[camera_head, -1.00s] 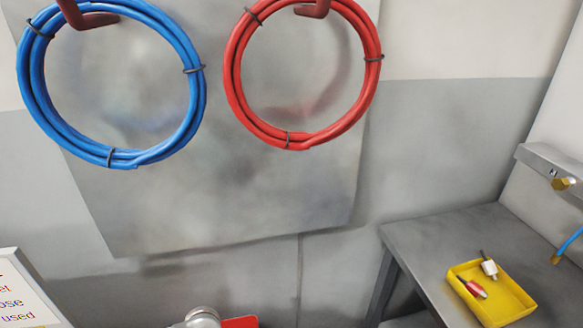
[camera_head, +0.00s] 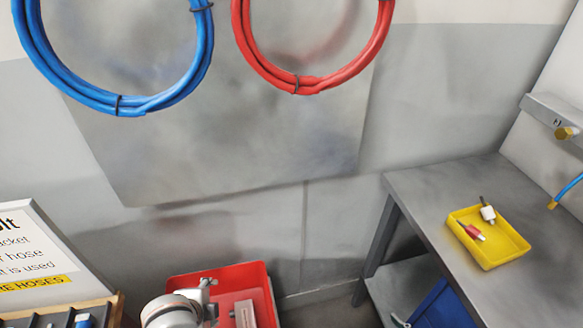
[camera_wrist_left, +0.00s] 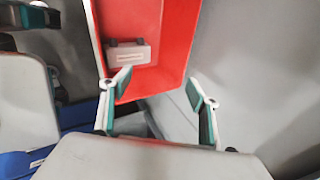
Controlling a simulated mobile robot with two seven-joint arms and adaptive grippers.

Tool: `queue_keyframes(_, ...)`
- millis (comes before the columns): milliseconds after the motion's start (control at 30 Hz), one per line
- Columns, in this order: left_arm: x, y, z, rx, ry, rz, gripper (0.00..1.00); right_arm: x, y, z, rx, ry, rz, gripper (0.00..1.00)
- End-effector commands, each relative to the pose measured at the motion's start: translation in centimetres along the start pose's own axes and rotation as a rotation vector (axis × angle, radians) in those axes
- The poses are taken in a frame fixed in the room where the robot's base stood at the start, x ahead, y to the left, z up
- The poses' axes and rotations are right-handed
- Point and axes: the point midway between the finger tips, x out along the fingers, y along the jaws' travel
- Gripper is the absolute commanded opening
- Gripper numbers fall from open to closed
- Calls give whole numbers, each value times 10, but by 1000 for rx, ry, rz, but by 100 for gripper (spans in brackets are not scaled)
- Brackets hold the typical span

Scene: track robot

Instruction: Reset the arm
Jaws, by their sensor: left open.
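My left gripper (camera_wrist_left: 160,88) is open in the left wrist view, with its two teal-padded fingers apart and nothing between them. Beyond the fingers is a red bin (camera_wrist_left: 180,40), and a grey block (camera_wrist_left: 128,54) lies inside it. In the head view the red bin (camera_head: 255,275) is at the bottom, partly behind a light grey arm part of mine. The grey block (camera_head: 245,314) shows in it.
A blue hose (camera_head: 120,104) and a red hose (camera_head: 300,84) hang coiled on the wall. A yellow tray (camera_head: 500,255) with small connectors sits on the grey table (camera_head: 425,185) at right. A sign (camera_head: 35,250) stands at left.

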Motion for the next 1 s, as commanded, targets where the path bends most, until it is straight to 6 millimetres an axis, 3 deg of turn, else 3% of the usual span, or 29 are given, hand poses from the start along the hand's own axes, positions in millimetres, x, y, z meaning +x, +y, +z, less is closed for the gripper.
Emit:
queue_keyframes(100,-36,-7,48,-258,-91,-83,61,0,0,-1,0,1,0,78)
queue_keyframes(200,-58,-10,78,-402,-149,-141,61,0,0,-1,0,2,0,78)
queue_keyframes(567,-125,-10,160,-736,-299,-308,61,0,0,-1,1,2,0,78)
queue_keyframes(1000,-54,9,100,-838,-40,-275,61,0,0,-1,1,2,0,78)
